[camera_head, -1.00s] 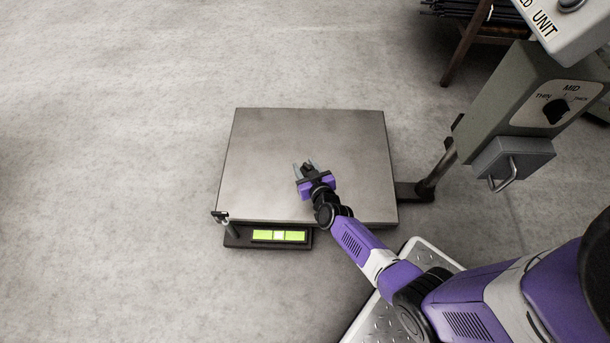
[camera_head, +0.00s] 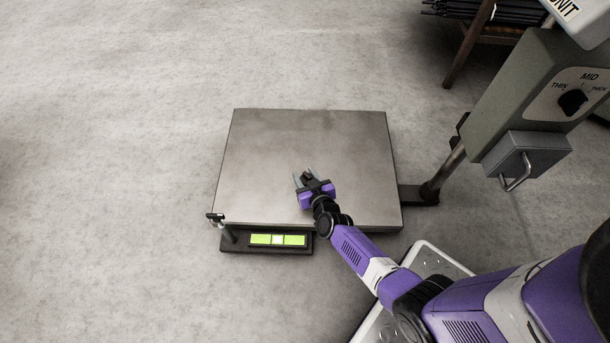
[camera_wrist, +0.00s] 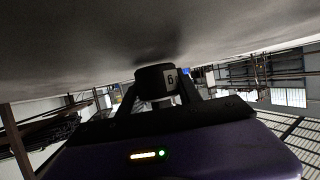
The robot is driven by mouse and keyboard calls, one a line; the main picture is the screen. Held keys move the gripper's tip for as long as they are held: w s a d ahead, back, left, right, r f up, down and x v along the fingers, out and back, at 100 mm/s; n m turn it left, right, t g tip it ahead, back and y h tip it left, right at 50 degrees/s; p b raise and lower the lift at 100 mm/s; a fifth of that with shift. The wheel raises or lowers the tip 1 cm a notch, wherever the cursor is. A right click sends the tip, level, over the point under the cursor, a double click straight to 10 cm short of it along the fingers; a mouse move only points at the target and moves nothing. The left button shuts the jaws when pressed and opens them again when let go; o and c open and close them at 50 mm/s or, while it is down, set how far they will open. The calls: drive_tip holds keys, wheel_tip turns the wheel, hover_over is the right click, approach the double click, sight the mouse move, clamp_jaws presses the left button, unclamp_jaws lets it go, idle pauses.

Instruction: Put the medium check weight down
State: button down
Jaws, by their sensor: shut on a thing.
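The medium check weight is a small dark block (camera_head: 307,177) between the fingers of my gripper (camera_head: 306,174). In the wrist view the weight (camera_wrist: 152,82) is a dark, rounded piece with a pale label bearing a character. My gripper is shut on it there (camera_wrist: 155,92). My gripper is over the front right part of the bare metal platform (camera_head: 270,150) of a floor scale. The wrist view shows a dark shadow on the grey surface beside the weight. I cannot tell whether the weight touches the platform.
The scale's green-lit display (camera_head: 277,239) is at its front left edge, beside a short post (camera_head: 220,222). A grey control unit with a MID dial (camera_head: 572,102) stands at the right on a post. A rack of dark rods (camera_head: 480,12) is at the back right. The platform's left and back are clear.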

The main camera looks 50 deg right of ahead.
drive_tip(key=shift+f, duration=0.2)
drive_tip(key=c, duration=0.8)
unclamp_jaws()
drive_tip(key=shift+c, duration=0.2)
